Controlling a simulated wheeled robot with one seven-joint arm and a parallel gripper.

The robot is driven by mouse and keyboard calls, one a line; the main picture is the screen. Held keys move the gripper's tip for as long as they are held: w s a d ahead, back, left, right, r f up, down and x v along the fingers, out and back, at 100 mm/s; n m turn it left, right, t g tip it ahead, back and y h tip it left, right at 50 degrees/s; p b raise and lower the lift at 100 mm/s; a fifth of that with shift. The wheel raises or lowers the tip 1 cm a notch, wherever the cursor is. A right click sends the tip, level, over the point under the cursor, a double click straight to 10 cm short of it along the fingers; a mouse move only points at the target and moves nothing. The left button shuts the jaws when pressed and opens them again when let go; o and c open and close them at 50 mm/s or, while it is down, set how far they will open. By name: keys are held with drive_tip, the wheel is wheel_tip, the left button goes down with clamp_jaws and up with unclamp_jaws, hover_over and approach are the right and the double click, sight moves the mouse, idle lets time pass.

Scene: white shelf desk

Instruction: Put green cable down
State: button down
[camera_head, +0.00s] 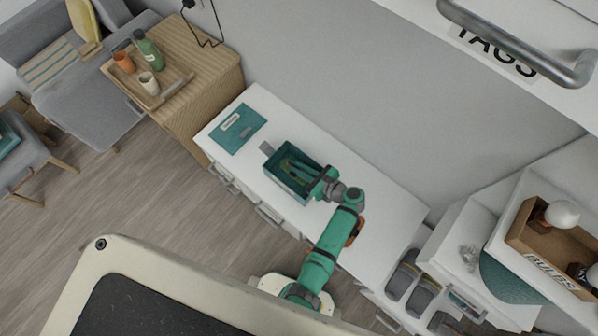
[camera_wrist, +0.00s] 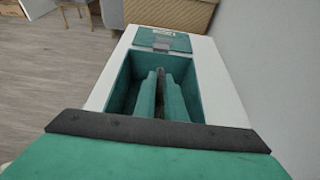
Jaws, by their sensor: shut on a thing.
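My gripper (camera_head: 290,166) reaches from the right over an open green box on the white desk. In the wrist view its two long green fingers (camera_wrist: 161,74) point forward, close together, within the outline of the box. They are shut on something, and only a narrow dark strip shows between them. I cannot make out the green cable as a separate thing; green on green hides its shape. I cannot tell whether the fingertips touch the box floor.
The green box (camera_head: 291,191) stands on the white desk (camera_head: 385,212). A teal folder (camera_head: 232,136) lies beyond it at the left. A wooden cabinet with a tray (camera_head: 172,92) adjoins the left end. Bare desk top lies to the right of my arm.

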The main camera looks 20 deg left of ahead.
drive_tip(key=shift+f, duration=2.15)
drive_tip(key=shift+f, duration=0.1)
drive_tip(key=c, duration=1.8)
unclamp_jaws()
drive_tip(key=v, duration=1.2)
